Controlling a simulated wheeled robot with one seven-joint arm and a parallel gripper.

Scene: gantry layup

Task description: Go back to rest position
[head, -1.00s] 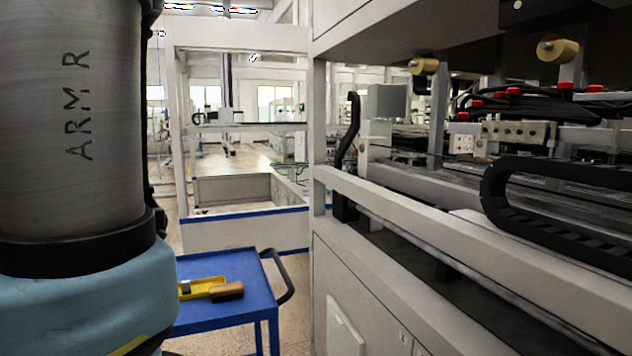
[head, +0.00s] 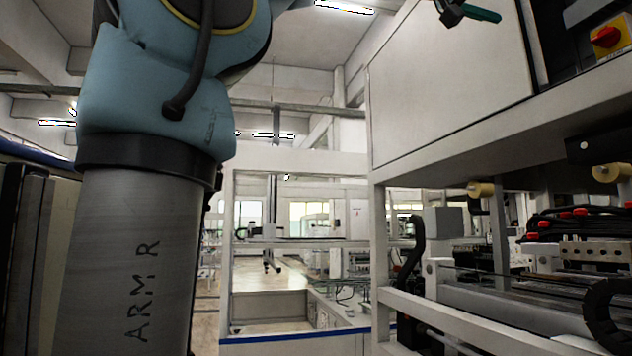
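My own arm fills the left of the head view, with a grey link marked "ARM R" and a blue joint above it. My gripper is outside this view, so its fingers and anything in them are hidden. No task object shows in the head view.
A large white machine (head: 450,85) with a red and yellow switch (head: 606,37) stands on the right. Its lower frame rail (head: 440,310) and black cable chain (head: 608,312) lie at lower right. A white frame (head: 295,160) and open floor show behind.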

